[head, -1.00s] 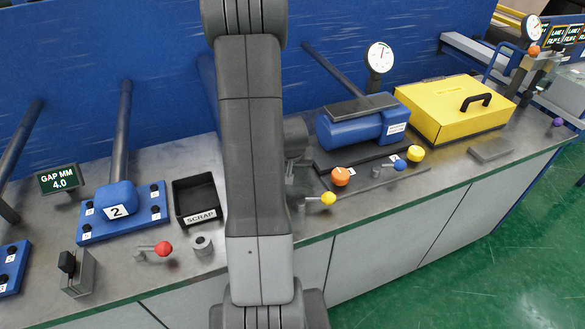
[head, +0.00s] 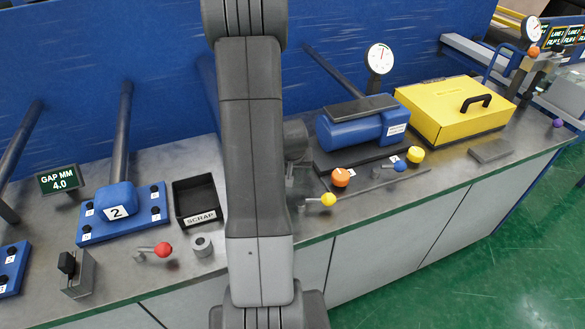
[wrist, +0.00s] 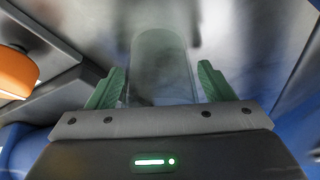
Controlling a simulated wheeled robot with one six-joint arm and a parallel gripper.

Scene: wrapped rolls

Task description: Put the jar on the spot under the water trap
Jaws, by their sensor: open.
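A clear, faintly green see-through jar (wrist: 160,62) stands out in the wrist view, between the two green fingers of my gripper (wrist: 161,78). The fingers are open, one on each side of it, with a gap showing at both sides. In the head view my arm hides the gripper; a faint see-through shape, which may be the jar, shows just right of the arm. I cannot make out the water trap or the spot under it.
Right of my arm are a blue cylinder unit (head: 352,128), an orange knob (head: 342,177), a yellow knob (head: 328,199) and a yellow case (head: 450,112). Left of it are a black scrap bin (head: 197,200), a red knob (head: 163,249) and a small grey cylinder (head: 202,244).

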